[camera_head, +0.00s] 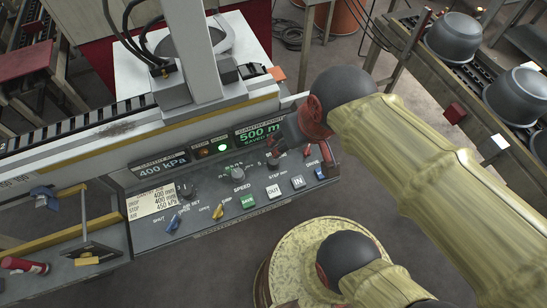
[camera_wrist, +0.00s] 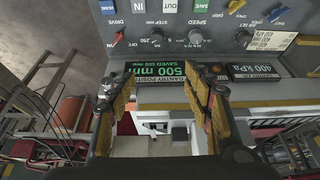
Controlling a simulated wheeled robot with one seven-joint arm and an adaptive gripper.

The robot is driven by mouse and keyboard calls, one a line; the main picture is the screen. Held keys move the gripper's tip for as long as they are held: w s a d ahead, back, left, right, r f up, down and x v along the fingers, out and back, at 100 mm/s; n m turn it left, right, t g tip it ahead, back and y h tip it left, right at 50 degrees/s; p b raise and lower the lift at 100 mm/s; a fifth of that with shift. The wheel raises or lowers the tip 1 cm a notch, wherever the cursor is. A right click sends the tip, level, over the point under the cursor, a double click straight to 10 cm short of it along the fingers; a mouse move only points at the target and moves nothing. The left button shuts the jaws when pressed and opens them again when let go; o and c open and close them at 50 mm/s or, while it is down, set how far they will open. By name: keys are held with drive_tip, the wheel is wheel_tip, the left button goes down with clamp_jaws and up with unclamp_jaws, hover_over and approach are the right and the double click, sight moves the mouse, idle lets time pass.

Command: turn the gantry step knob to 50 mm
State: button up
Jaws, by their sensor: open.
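The step knob (camera_head: 272,160) is a small dark knob on the grey control panel (camera_head: 215,217), right of the speed knob (camera_head: 238,174). It also shows in the wrist view (camera_wrist: 157,36), with scale marks around it; I cannot read its setting. My gripper (camera_wrist: 163,76) is open and empty, its yellow-and-black fingers spread on either side of the green display (camera_wrist: 160,70). The step knob lies beyond the fingertips, apart from them. In the head view my arm's end hangs over the panel's right side, and the fingers are hard to make out. The display reads 500 mm, saved 500 mm.
The panel holds a SAVE button (camera_head: 247,202), OUT button (camera_head: 273,191), IN button (camera_head: 298,181), a red drive switch (camera_head: 309,151) and an air set knob (camera_head: 187,190). A pressure display (camera_head: 163,168) reads 400 kPa. Metal pots (camera_head: 458,38) sit on a conveyor at right.

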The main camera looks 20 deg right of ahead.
drive_tip(key=w+f+n+g+p, duration=0.1)
drive_tip(key=w+f+g+p, duration=0.4)
drive_tip(key=f, duration=1.4)
drive_tip(key=n+b, duration=0.1)
drive_tip(key=b, duration=0.1)
hover_over(273, 160)
drive_tip(key=shift+d+f, duration=0.1)
drive_tip(key=shift+f, duration=0.7)
drive_tip(key=shift+f+n, duration=0.3)
drive_tip(key=shift+f, duration=0.1)
wheel_tip(273, 160, down, 7)
drive_tip(key=shift+r+b, duration=0.1)
drive_tip(key=shift+b, duration=0.75)
drive_tip(key=shift+c, duration=1.2)
drive_tip(key=c, duration=0.9)
drive_tip(key=shift+c, duration=0.2)
